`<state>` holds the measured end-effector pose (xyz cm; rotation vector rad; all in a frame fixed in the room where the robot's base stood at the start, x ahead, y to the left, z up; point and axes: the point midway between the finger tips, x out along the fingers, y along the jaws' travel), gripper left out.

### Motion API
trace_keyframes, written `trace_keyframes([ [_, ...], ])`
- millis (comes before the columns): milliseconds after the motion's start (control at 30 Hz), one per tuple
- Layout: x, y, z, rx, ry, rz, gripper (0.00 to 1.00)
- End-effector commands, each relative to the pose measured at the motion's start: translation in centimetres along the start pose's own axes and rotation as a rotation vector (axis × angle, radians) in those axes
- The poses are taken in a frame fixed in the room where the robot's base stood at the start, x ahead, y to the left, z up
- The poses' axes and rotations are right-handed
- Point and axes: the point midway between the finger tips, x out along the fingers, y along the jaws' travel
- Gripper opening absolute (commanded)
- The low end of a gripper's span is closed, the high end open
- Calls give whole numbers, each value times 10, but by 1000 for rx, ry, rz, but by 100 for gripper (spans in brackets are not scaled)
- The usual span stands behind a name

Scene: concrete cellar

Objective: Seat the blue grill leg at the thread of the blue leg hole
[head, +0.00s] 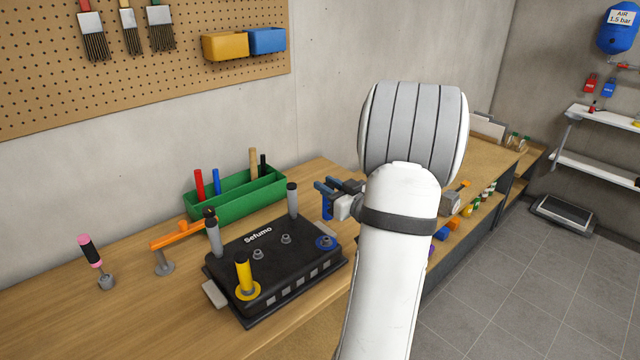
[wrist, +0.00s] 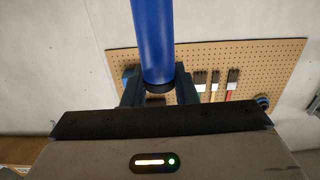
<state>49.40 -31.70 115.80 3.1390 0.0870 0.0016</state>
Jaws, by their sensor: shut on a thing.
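My gripper (head: 328,187) is shut on the blue grill leg (head: 326,210), which hangs below the jaws in the head view. In the wrist view the leg (wrist: 152,40) runs up out of the picture from between the fingers (wrist: 158,88). The leg appears above the ring, with a small gap in the picture; exact alignment cannot be told. A yellow leg (head: 243,273) stands in a yellow ring, and grey legs stand at other corners.
A green tool box (head: 237,197) stands behind the grill. An orange-handled tool (head: 180,236) and a pink-handled screwdriver (head: 91,250) stand to the left on the wooden bench (head: 140,305). My arm hides part of the bench at the right.

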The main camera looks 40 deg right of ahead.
Motion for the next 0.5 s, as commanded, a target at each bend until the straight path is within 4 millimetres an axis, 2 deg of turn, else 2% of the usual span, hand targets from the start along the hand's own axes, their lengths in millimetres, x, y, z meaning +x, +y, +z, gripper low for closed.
trace_keyframes([
  [300,1,-4,2,-1,-2,-8,2],
  [500,1,-4,17,-1,-2,-9,2],
])
